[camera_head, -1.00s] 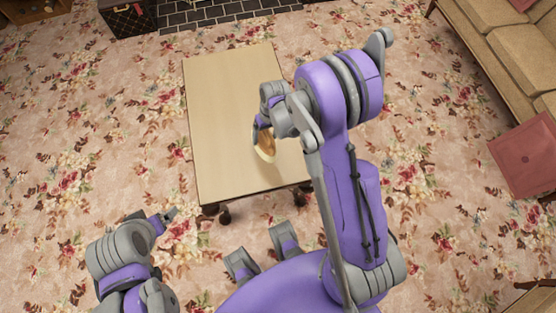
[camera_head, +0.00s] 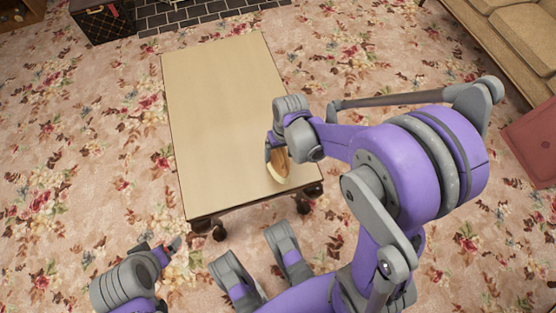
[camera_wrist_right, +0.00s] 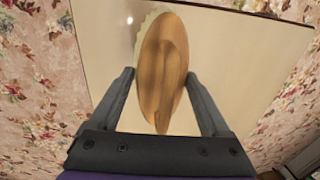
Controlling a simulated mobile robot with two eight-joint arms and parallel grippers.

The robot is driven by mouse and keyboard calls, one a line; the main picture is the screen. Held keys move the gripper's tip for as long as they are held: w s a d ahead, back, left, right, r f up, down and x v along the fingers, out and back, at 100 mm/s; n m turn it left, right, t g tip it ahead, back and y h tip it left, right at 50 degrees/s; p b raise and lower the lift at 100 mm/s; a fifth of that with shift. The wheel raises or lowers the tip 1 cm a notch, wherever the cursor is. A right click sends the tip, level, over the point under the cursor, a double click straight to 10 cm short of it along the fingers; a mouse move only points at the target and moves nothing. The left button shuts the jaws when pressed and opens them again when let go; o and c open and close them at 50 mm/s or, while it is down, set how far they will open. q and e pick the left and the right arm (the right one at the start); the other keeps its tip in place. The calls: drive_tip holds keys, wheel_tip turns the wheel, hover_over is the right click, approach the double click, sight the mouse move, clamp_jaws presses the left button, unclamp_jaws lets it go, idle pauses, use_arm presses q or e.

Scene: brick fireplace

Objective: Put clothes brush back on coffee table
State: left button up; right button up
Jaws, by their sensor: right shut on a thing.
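The clothes brush (camera_head: 279,168) has an oval wooden back and pale bristles. In the right wrist view the brush (camera_wrist_right: 161,70) lies between the two fingers, with its bristles along the upper left edge. My right gripper (camera_head: 274,143) is shut on it, over the near right part of the coffee table (camera_head: 215,100). I cannot tell whether the brush touches the tabletop. The tabletop is pale, bare wood and also fills much of the right wrist view (camera_wrist_right: 235,60). My left gripper (camera_head: 172,245) is low at the left, off the table and empty; its finger opening is unclear.
The tabletop is clear apart from the brush. A sofa (camera_head: 500,35) stands at the upper right with a pink cushion (camera_head: 532,140) below it. A dark patterned case (camera_head: 101,20) stands at the upper left on the floral carpet (camera_head: 90,130).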

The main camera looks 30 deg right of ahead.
drive_tip(key=shift+f+b, duration=0.65)
drive_tip(key=shift+f, duration=1.4)
drive_tip(key=o, duration=1.4)
drive_tip(key=shift+f, duration=0.1)
